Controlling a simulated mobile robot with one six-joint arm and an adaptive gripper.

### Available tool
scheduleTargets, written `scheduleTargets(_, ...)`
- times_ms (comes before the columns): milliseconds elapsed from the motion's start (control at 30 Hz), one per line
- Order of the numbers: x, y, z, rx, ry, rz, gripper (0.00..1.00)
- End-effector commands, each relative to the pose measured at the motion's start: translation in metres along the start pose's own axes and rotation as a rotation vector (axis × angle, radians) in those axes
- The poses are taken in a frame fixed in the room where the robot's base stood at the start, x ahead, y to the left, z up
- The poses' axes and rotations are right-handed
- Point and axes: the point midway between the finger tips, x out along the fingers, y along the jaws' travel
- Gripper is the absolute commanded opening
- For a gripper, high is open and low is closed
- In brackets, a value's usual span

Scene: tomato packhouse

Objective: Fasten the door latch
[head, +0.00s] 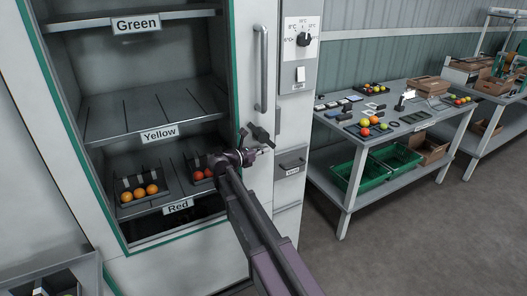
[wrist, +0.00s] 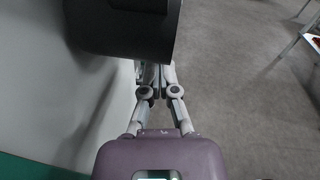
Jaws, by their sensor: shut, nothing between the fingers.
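The tall white cabinet (head: 240,200) has a vertical bar handle (head: 262,68) on its right-hand front strip. Below the handle is a dark latch lever (head: 262,134), tilted down to the right. My gripper (head: 265,150) is shut and empty, just below the lever. In the wrist view a large dark block (wrist: 120,28), apparently the latch, covers the tips of my gripper (wrist: 153,72). I cannot tell whether the fingers touch it. The shelves show inside the cabinet; whether a clear door pane covers them, I cannot tell.
Shelves labelled Green, Yellow and Red sit at left; orange tomatoes (head: 139,192) lie on the lowest. A sorting table (head: 425,125) with green crates (head: 364,178) stands right. The floor before it is clear.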

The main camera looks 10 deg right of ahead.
Motion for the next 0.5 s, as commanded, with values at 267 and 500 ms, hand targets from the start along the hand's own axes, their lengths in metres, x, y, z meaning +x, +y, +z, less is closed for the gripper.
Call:
scheduleTargets(267,0.0047,-0.0015,-0.0006,-0.005,-0.038,-0.008,0.0)
scheduleTargets(500,0.0072,-0.0024,-0.0001,-0.008,-0.06,-0.013,0.0)
